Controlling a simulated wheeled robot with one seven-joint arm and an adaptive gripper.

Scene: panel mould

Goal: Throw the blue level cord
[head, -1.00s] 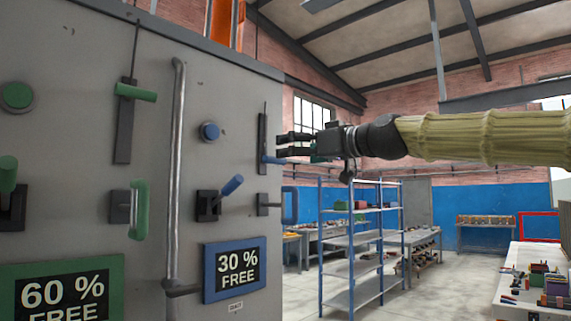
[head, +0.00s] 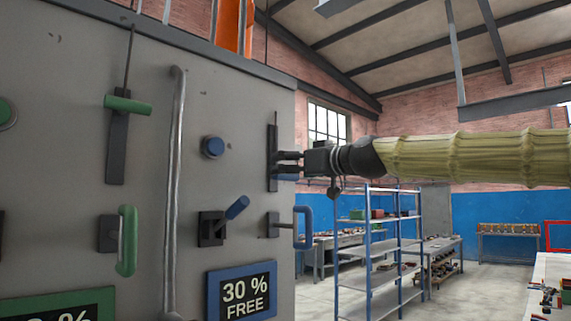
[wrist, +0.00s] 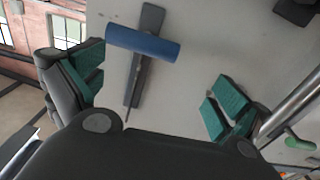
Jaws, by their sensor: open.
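The blue level cord has a blue cylindrical handle (wrist: 143,43) on a dark upright plate on the grey panel. In the head view the handle (head: 287,178) is mostly hidden behind my gripper's fingers. My gripper (head: 288,162) points left at the panel, level with the cord's plate (head: 272,155). In the wrist view my gripper (wrist: 155,85) has its green-padded fingers wide apart. The handle appears toward the upper part of the gap, nearer the left finger, with nothing held. I cannot tell whether a finger touches it.
A blue round button (head: 213,146), a blue lever (head: 236,208) and a blue loop handle (head: 303,228) are close by on the panel. A metal pipe (head: 173,190) and a green cord handle (head: 128,104) stand left. Shelving (head: 380,250) is behind, right.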

